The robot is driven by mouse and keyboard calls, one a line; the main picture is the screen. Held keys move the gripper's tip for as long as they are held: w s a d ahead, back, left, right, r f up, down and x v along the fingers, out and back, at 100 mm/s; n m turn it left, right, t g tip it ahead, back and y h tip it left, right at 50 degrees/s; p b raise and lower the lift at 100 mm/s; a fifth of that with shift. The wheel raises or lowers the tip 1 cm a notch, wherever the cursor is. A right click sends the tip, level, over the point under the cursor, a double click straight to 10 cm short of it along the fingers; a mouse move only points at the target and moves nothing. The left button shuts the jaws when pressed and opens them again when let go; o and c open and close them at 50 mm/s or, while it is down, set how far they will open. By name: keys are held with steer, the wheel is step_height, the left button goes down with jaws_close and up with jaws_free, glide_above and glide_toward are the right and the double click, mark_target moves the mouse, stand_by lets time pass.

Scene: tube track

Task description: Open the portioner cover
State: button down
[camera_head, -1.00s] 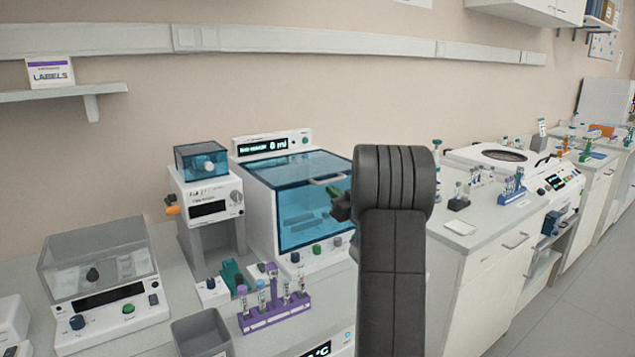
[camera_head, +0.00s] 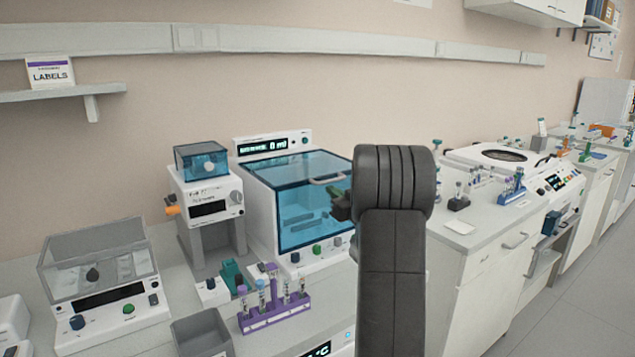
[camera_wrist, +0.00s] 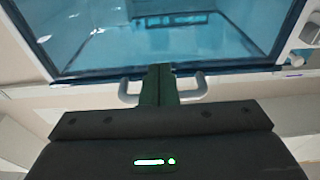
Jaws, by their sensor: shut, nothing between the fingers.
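The portioner is a white machine (camera_head: 262,214) with a display reading 0 ml. Its clear blue cover (camera_head: 300,195) is down over the chamber, and a pale bar handle (camera_head: 328,180) sits on the cover's upper right part. In the wrist view the blue cover (camera_wrist: 110,45) fills the top, and the handle (camera_wrist: 195,90) shows on both sides of my fingers. My gripper (camera_head: 338,206) is shut and empty at the right of the cover. In the wrist view my green fingers (camera_wrist: 160,72) cross the handle's middle; I cannot tell whether they touch it. My dark arm hides the machine's right side.
Left of the portioner stands a smaller machine with a blue lid (camera_head: 201,158). A purple tube rack (camera_head: 272,316) and a grey bin (camera_head: 203,336) stand in front. A grey-lidded machine (camera_head: 100,285) is at far left. Space above the cover is clear.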

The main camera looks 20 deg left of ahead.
stand_by(0.4)
step_height(320, 180, up, 7)
steer(key=p, duration=0.4)
stand_by(0.4)
steer(key=shift+r, duration=0.15)
step_height(320, 180, up, 7)
steer(key=w+a+p, duration=0.2)
steer(key=p, duration=0.3)
steer(key=shift+a, duration=0.2)
stand_by(0.4)
